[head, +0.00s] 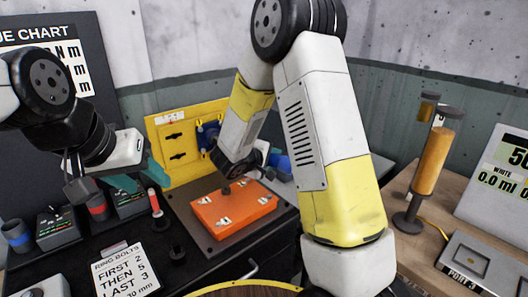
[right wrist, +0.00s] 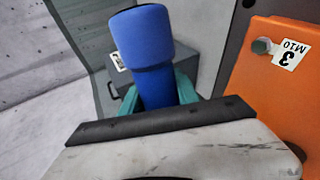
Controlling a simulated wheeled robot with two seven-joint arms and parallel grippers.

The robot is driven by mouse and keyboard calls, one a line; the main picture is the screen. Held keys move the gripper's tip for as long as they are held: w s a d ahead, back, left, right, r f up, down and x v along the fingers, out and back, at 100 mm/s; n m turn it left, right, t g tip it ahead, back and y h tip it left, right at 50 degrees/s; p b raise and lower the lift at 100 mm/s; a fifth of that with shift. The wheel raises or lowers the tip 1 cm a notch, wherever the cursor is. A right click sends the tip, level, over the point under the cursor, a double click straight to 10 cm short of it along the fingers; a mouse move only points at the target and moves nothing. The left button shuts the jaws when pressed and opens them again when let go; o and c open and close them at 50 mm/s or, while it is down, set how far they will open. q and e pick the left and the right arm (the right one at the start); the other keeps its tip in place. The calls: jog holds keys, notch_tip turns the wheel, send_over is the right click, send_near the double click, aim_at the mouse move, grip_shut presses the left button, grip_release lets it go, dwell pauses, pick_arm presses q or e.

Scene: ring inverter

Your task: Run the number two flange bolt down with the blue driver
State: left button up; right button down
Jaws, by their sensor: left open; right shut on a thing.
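The orange flange block (head: 235,212), with white tags on its top, lies on a dark plate on the bench. In the right wrist view its edge (right wrist: 262,105) shows a bolt (right wrist: 262,45) beside a tag reading 3 M10. My right gripper (right wrist: 155,95) is shut on the blue driver (right wrist: 145,45), beside the block. In the head view a bit of blue (head: 279,162) shows past my right arm, which hides most of that gripper. My left gripper (head: 145,180) is open, its teal fingers apart, left of the block. I cannot make out the number two bolt.
A yellow tool panel (head: 176,178) stands behind the block. A red-topped tool (head: 153,200) stands upright left of it. Dark boxes with dials (head: 57,228) line the left. An amber cylinder (head: 433,160) stands on the right table.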

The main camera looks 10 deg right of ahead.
jog(key=shift+s+a+f+m+g+h, duration=0.3)
jog(key=shift+a+f+m+g+h, duration=0.1)
jog(key=shift+f+m+g, duration=0.2)
jog(key=shift+s+a+f+m+g+h, duration=0.25)
jog(key=shift+f+m+g+h, duration=0.2)
jog(key=shift+f, duration=0.15)
jog(key=shift+s+a+f+m+g+h, duration=0.3)
jog(key=shift+a+f+m+g+h, duration=0.05)
jog(key=shift+f+m+g, duration=0.25)
jog(key=w+a, duration=0.3)
jog(key=w, duration=0.2)
jog(key=shift+w, duration=0.2)
jog(key=shift+w+a+r, duration=0.1)
jog(key=shift+w+a, duration=0.5)
jog(key=shift+w, duration=0.35)
dwell(0.8)
jog(key=shift+s, duration=0.1)
jog(key=shift+s+d, duration=0.4)
jog(key=shift+s, duration=0.3)
jog(key=shift+s+d, duration=0.45)
jog(key=shift+s, duration=0.3)
jog(key=shift+s+d, duration=0.4)
jog(key=shift+s, duration=0.3)
